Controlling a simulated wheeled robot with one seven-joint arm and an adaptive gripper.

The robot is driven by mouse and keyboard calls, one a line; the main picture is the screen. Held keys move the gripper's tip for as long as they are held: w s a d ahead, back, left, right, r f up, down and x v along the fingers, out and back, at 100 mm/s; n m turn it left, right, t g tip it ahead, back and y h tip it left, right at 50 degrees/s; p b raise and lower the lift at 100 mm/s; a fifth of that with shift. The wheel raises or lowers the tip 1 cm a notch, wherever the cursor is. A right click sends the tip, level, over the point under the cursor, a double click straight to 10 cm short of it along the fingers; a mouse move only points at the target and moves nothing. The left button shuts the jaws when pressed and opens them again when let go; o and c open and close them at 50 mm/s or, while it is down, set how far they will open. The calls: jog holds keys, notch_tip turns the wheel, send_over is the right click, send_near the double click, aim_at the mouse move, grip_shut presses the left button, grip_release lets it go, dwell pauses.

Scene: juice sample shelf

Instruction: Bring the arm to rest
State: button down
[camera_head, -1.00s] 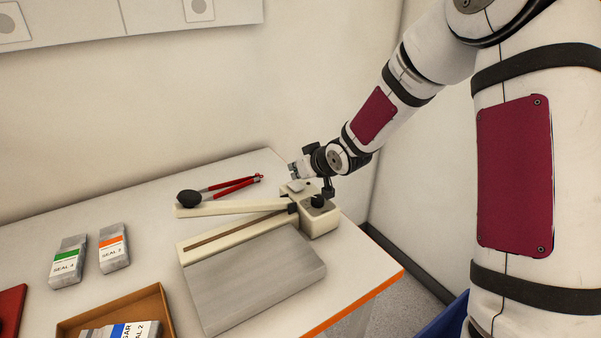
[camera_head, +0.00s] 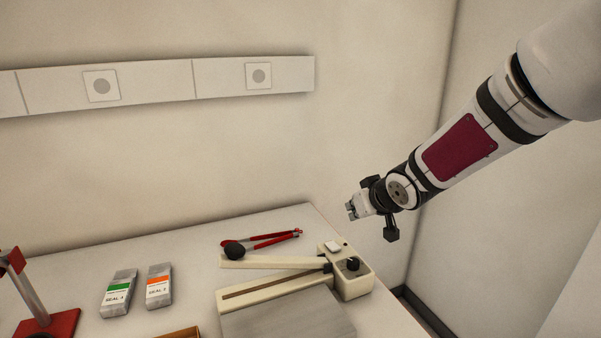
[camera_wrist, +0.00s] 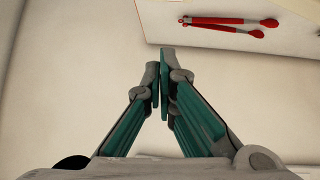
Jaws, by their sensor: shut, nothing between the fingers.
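My gripper (camera_head: 352,210) is in the air above the right end of the table, near the back wall in the head view. It is apart from the heat sealer (camera_head: 352,280) below it. In the wrist view my gripper (camera_wrist: 164,75) shows its two teal-lined fingers brought together at the tips, with nothing between them. My arm reaches down to it from the upper right.
The sealer's raised-looking lever (camera_head: 275,262) lies left of its housing. Red tongs (camera_head: 275,240) lie behind it and also show in the wrist view (camera_wrist: 225,22). Two pouches, green-labelled (camera_head: 118,293) and orange-labelled (camera_head: 159,287), and a red stand (camera_head: 45,320) are at left.

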jog(key=s+r+m+g+h, duration=0.1)
jog(key=s+r, duration=0.3)
jog(key=s, duration=1.3)
jog(key=s+d+r+m+g, duration=0.1)
jog(key=s+r, duration=0.4)
jog(key=s, duration=1.2)
jog(key=shift+s+m+g+h, duration=0.4)
jog(key=shift+m+g, duration=0.4)
jog(key=shift+g, duration=0.3)
